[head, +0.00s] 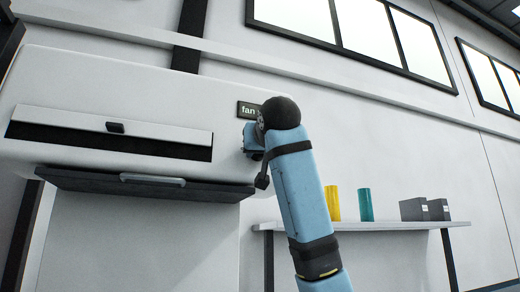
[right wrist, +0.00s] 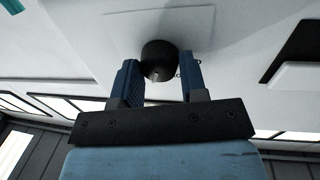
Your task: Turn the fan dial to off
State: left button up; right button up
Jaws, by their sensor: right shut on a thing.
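The fan dial (right wrist: 159,58) is a black round knob on a pale square plate (right wrist: 200,25) in the right wrist view. My right gripper (right wrist: 158,66) has its two blue fingers on either side of the dial and is shut on it. In the head view my right gripper (head: 252,140) is at the right end of the white machine's front, just below a dark label (head: 247,109) reading "fan". There the gripper and arm hide the dial. Which setting the dial points to cannot be read. My left gripper is not in view.
The white machine (head: 70,85) has a dark slot with a small black knob (head: 115,127) and a lower flap with a grey handle (head: 152,179). On the right a shelf (head: 385,226) bears a yellow cylinder (head: 333,203), a teal cylinder (head: 366,205) and grey boxes (head: 413,210).

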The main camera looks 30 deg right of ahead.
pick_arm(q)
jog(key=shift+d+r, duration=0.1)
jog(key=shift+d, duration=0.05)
pick_arm(e)
jog(key=shift+n, duration=0.3)
pick_arm(q)
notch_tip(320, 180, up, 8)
jog(key=p, duration=1)
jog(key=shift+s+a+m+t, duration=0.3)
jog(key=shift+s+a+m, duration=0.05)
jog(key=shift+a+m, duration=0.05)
pick_arm(e)
jog(key=shift+d+f+n+t+y, duration=0.1)
jog(key=shift+n+t+y, duration=0.35)
jog(key=shift+n, duration=3.15)
jog(key=shift+f+n+t+y, duration=0.1)
jog(key=shift+n+t+y, duration=0.35)
jog(key=shift+n, duration=3.15)
jog(key=shift+d+n+t+y, duration=0.1)
jog(key=shift+n+t+y, duration=0.35)
jog(key=shift+n, duration=3.15)
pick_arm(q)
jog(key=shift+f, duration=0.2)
pick_arm(e)
jog(key=o, duration=0.9)
